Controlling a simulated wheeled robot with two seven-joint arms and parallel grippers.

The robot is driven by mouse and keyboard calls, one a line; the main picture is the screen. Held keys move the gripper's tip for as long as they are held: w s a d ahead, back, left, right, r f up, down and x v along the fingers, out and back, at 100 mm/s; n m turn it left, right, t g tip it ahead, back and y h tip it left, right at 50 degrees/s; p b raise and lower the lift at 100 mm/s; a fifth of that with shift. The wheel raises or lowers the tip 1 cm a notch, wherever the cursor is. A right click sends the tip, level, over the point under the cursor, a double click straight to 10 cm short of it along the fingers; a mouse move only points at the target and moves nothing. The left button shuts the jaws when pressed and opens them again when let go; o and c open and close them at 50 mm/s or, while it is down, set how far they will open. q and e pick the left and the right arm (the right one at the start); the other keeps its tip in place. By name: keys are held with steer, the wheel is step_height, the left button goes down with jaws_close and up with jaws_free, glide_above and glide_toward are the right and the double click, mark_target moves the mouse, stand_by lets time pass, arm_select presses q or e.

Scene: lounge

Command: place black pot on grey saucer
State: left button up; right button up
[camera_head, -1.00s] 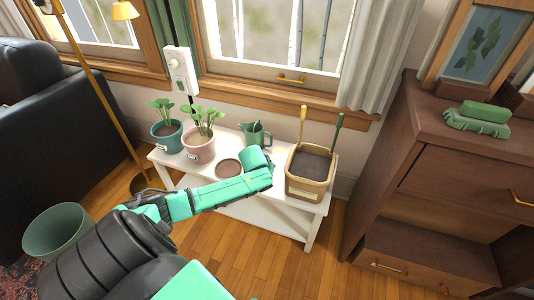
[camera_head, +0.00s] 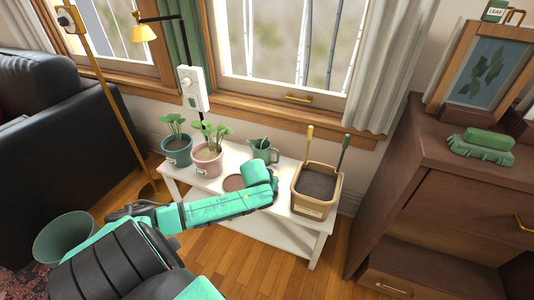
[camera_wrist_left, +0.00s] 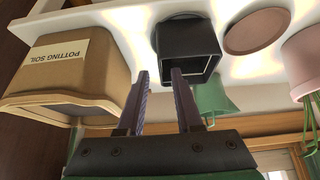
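The black pot (camera_wrist_left: 188,45) is a small square pot on the white bench, seen in the left wrist view with its opening toward the camera. A dark grey rounded edge (camera_wrist_left: 180,15) shows just behind its base; it may be the grey saucer, mostly hidden. My left gripper (camera_wrist_left: 158,74) is open, its fingertips at the pot's near rim. One finger overlaps the rim in the picture; I cannot tell whether it touches. In the head view my left forearm and hand (camera_head: 262,173) hide the pot and the fingers. My right gripper is out of view.
On the bench (camera_head: 292,228) stand a tan potting soil box (camera_head: 314,205) with two upright tools, a green watering can (camera_head: 263,151), a pinkish-brown saucer (camera_head: 233,182), and pink (camera_head: 207,163) and teal (camera_head: 177,153) plant pots. A brown dresser (camera_head: 430,200) stands at right.

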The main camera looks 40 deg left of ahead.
arm_select(q)
steer(key=p+v, duration=0.2)
steer(key=v, duration=0.4)
steer(key=s+d+f+m+g+h, duration=0.1)
steer(key=s+d+f, duration=0.1)
steer(key=s+f, duration=0.5)
steer(key=s+d+f+m+g, duration=0.1)
steer(key=s+f+g, duration=0.15)
steer(key=f, duration=0.85)
steer(key=s+d+f+m+g+h, duration=0.1)
steer(key=s+d+f+m, duration=0.2)
steer(key=s+d+f, duration=0.7)
steer(key=s, duration=0.2)
steer(key=shift+s+d+f+m, duration=0.15)
steer(key=shift+s+d+m, duration=0.05)
steer(key=shift+s+m, duration=0.1)
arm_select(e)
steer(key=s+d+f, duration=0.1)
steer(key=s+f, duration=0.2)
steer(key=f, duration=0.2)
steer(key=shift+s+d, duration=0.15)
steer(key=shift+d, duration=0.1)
